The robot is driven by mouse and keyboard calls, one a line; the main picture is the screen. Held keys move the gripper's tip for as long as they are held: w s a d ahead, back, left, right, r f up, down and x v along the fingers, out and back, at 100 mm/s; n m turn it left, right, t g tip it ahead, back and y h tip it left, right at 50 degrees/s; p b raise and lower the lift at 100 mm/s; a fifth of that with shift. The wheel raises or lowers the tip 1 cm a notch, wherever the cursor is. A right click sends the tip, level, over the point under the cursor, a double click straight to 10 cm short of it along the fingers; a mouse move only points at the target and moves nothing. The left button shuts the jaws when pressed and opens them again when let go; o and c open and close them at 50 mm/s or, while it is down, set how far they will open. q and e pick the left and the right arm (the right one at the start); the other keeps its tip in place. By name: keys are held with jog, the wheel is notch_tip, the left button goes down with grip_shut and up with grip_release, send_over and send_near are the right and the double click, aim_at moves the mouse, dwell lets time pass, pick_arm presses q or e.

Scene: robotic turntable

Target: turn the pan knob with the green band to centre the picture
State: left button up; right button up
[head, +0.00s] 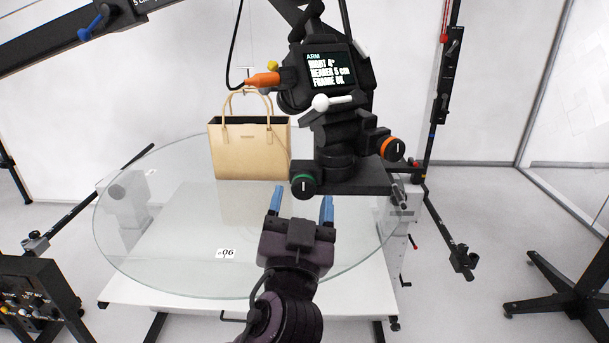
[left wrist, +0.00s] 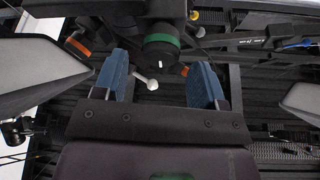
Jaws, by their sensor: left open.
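The pan knob with the green band (head: 303,184) sits at the lower left of the black camera head (head: 335,130). In the left wrist view the knob (left wrist: 163,45) shows just beyond and between the blue fingertips. My left gripper (head: 300,205) is open and empty, its fingers pointing up toward the knob from below; it also shows in the left wrist view (left wrist: 162,80). The fingers do not appear to close around the knob. The display (head: 328,70) reads "ARM", "RIGHT 4°", "NEARER 5 cm" and "FRAME OK". My right gripper is not in view.
A tan handbag (head: 240,155) stands on the round glass turntable (head: 170,225). An orange-banded knob (head: 393,149) is at the head's right, and a white-ended lever (head: 322,102) is on its front. A black control box (head: 35,295) stands at lower left.

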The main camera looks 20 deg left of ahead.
aim_at(304, 191)
pick_arm(q)
jog(key=shift+p+x, duration=0.35)
jog(key=shift+x, duration=0.85)
jog(key=shift+w+a+r, duration=0.1)
jog(key=shift+w+r, duration=0.1)
jog(key=shift+w, duration=0.35)
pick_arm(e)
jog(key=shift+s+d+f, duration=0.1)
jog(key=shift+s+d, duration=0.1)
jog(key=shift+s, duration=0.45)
pick_arm(q)
jog(key=shift+c, duration=0.2)
jog(key=c, duration=0.9)
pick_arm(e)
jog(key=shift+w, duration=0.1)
pick_arm(q)
jog(key=shift+m+h, duration=0.3)
jog(key=shift+m, duration=0.2)
jog(key=m+h, duration=0.1)
jog(key=m, duration=0.2)
jog(key=m+h, duration=0.2)
jog(key=m, duration=0.1)
jog(key=shift+g, duration=0.3)
jog(key=shift+f+m+g+h, duration=0.1)
jog(key=shift+m+g+h, duration=0.3)
jog(key=shift+m, duration=0.9)
jog(key=shift+m+g+h, duration=0.2)
jog(key=shift+m+h, duration=0.4)
jog(key=shift+m, duration=1)
